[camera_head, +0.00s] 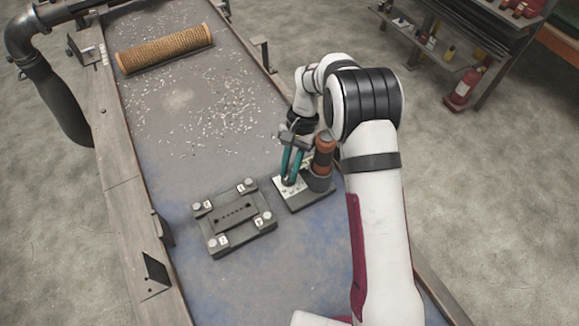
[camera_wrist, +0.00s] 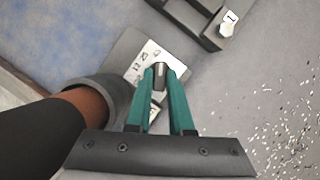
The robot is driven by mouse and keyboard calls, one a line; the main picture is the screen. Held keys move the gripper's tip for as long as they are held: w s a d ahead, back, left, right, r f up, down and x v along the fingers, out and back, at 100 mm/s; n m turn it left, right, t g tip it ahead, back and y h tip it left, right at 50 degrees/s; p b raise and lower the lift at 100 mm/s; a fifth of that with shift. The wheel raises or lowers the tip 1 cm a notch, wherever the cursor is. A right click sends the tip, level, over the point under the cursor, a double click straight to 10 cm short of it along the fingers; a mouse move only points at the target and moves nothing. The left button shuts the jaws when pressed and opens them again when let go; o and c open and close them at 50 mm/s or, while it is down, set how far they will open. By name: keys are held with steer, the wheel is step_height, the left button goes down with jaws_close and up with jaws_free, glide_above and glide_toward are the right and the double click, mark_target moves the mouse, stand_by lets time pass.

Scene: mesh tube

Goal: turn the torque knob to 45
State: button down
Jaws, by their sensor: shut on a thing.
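The torque knob (camera_wrist: 159,72) is a small dark piece on a base with a pale number plate (camera_head: 289,188). The plate also shows in the wrist view (camera_wrist: 150,58), with several printed numbers around the knob. My gripper (camera_head: 289,181) reaches down to the plate in the head view. In the wrist view its two teal fingers (camera_wrist: 160,82) are shut on the knob. I cannot tell which number the knob points at. An orange and black tool (camera_head: 324,155) stands upright in a grey holder (camera_head: 319,181) on the same base, just right of my fingers.
A dark fixture block (camera_head: 235,214) with numbered corner bolts lies left of the knob base. A tan mesh tube (camera_head: 165,48) lies at the table's far end. Pale scraps (camera_head: 228,98) are scattered over the bench top.

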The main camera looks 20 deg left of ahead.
steer(key=shift+m, duration=0.3)
steer(key=c, duration=0.8)
jaws_free()
steer(key=v, duration=1.5)
steer(key=shift+w+d+r, duration=0.2)
steer(key=shift+r, duration=0.15)
